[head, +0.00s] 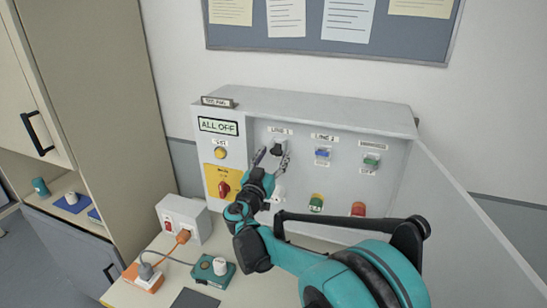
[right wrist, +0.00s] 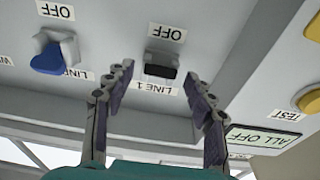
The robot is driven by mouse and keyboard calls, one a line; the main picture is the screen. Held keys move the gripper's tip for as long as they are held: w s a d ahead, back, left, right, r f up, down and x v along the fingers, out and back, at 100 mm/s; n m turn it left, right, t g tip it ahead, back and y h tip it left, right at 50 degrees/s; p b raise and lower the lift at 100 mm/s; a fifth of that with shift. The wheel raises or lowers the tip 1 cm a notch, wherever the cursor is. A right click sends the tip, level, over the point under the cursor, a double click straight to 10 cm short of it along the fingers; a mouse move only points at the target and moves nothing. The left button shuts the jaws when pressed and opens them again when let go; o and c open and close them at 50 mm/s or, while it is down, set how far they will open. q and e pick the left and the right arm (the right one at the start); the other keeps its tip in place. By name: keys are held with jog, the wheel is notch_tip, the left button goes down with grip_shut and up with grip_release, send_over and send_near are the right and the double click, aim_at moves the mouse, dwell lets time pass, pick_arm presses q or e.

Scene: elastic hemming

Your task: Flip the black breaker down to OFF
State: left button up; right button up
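The black breaker (head: 278,147) is on the front of the grey panel (head: 330,104), below its LINE 1 label. In the right wrist view, where the labels are upside down, the black breaker (right wrist: 160,72) is closer to the LINE 1 label than to the OFF label (right wrist: 167,33). My right gripper (head: 272,154) is in front of it. The right gripper (right wrist: 160,74) is open, with one finger on each side of the breaker and visible gaps to it. Contact with the panel cannot be told. My left gripper is not in view.
A blue breaker (head: 322,154) and a green breaker (head: 371,161) sit to the right. A sign (head: 218,126) reads ALL OFF. A red rotary switch (head: 223,188) is lower left. An open panel door (head: 460,215) stands at right. A white switch box (head: 184,218) is on the table.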

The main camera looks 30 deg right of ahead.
jog(key=v, duration=1.2)
dwell(0.3)
jog(key=s+f+n+g+y+b, duration=0.2)
jog(key=s+f+y+b, duration=0.3)
jog(key=f, duration=0.5)
jog(key=s+f+n+g+y+b, duration=0.25)
jog(key=s+f, duration=0.35)
jog(key=f, duration=0.4)
jog(key=s+a+f+n+y+b, duration=0.5)
jog(key=s+a+f+y, duration=0.2)
jog(key=s+a+f, duration=0.2)
jog(key=shift+s+a+f+g, duration=0.2)
jog(key=shift+a+f+g, duration=0.25)
jog(key=shift+a+f, duration=0.65)
